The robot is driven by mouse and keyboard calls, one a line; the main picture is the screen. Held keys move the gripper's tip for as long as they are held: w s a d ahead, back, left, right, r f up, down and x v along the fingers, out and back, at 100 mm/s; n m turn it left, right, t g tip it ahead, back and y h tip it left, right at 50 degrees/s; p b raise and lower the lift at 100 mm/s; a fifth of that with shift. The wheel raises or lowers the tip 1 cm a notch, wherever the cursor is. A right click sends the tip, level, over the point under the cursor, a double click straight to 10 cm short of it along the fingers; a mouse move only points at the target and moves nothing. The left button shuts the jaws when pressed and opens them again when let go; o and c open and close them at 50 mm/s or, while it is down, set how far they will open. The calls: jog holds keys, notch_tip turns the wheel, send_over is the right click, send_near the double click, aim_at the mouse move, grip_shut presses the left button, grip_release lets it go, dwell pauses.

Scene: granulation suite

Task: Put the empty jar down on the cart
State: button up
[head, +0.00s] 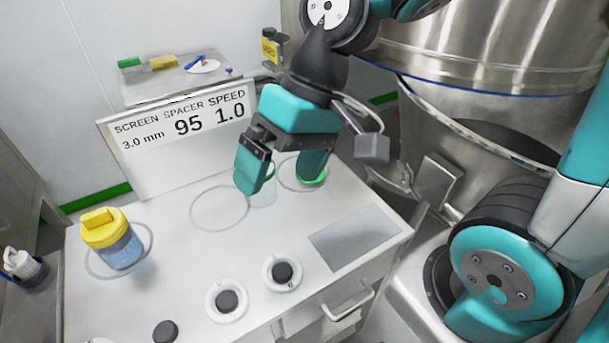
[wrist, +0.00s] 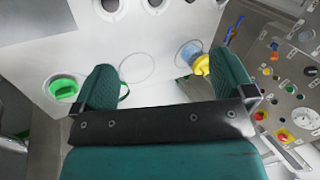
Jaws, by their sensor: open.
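My gripper (head: 283,180) is open and points down over the white cart top (head: 190,260). It also shows in the wrist view (wrist: 166,85), with its fingers wide apart. A clear, empty-looking jar (head: 263,192) shows low by the left finger, partly hidden by it. Its base appears to be at the cart top, between two ring outlines; I cannot tell whether it touches a finger. In the wrist view I cannot clearly make it out; a thin green curve shows beside the left finger. A green container (wrist: 64,89) sits in a ring outline, mostly hidden in the head view.
A yellow-lidded jar (head: 118,240) stands at the cart's left, in a ring. An empty ring (head: 220,207) lies beside the gripper. A sign (head: 180,138) stands behind. Round white-rimmed fittings (head: 227,300) and a grey plate (head: 355,236) lie in front. A steel vessel (head: 480,50) stands right.

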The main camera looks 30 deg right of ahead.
jog(key=s+n, duration=0.1)
jog(key=s+r+n, duration=0.1)
jog(key=s+n, duration=0.1)
jog(key=s+r+n+h, duration=0.1)
jog(key=s, duration=0.1)
jog(key=shift+t, duration=0.3)
jog(key=shift+c, duration=0.5)
